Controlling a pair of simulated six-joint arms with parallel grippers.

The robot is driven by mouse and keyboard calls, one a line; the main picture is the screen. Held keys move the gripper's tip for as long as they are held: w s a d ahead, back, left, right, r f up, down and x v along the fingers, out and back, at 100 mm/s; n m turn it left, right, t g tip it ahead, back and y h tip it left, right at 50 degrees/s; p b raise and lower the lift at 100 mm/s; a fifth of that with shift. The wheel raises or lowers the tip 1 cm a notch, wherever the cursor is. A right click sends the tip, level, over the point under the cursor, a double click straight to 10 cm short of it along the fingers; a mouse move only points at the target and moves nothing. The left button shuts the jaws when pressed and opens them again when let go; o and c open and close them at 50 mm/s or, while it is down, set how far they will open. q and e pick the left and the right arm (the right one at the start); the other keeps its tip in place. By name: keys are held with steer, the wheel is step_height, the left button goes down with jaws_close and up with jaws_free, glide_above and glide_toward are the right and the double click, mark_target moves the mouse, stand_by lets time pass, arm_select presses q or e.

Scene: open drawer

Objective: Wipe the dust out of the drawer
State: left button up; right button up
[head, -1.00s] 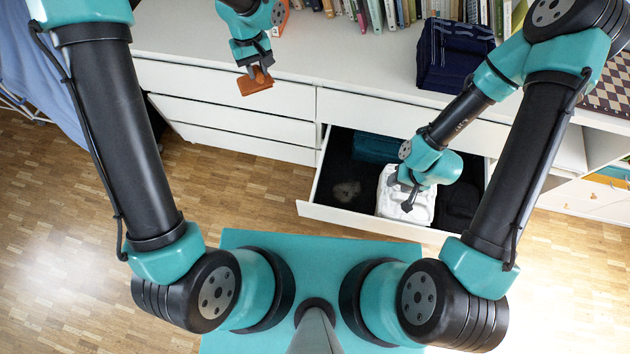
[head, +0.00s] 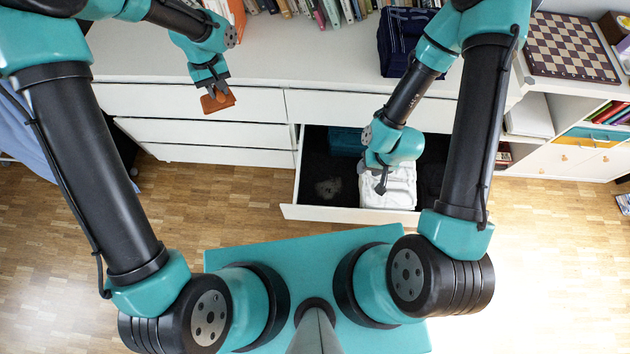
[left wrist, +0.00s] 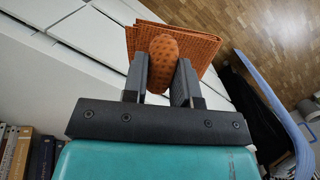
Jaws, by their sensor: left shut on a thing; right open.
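The open drawer (head: 288,212) has a dark floor and a white front. A pale grey dust patch (head: 328,188) lies in its left part. My left gripper (head: 214,91) is shut on an orange cloth (head: 221,102), in front of the cabinet, left of the drawer. In the left wrist view, the folded, textured orange cloth (left wrist: 205,47) bulges between the fingers of the left gripper (left wrist: 160,78). My right gripper (head: 381,184) is open over a white folded item (head: 400,190) in the drawer. Whether its fingers touch the item I cannot tell.
A teal item (head: 347,140) lies at the drawer's back and a dark one (head: 432,180) at its right. A dark blue bag (head: 402,38) and books (head: 320,12) stand on the cabinet top (head: 300,60). A chessboard (head: 570,48) is at the right.

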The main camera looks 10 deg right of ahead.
arm_select(q)
steer(key=s+d+f+m+y, duration=0.2)
steer(key=d+f+m, duration=1.55)
steer(key=f, duration=0.65)
steer(key=s+d+f+m+t, duration=0.1)
steer(key=s+d+f+m, duration=0.2)
steer(key=s+f, duration=0.4)
steer(key=s+d+f+m+t, duration=0.1)
steer(key=s+d+f+m, duration=0.2)
steer(key=f, duration=0.6)
steer(key=s+d, duration=0.2)
steer(key=s, duration=0.1)
steer(key=shift+s+f, duration=0.3)
steer(key=shift+s, duration=0.1)
steer(key=shift+f, duration=0.1)
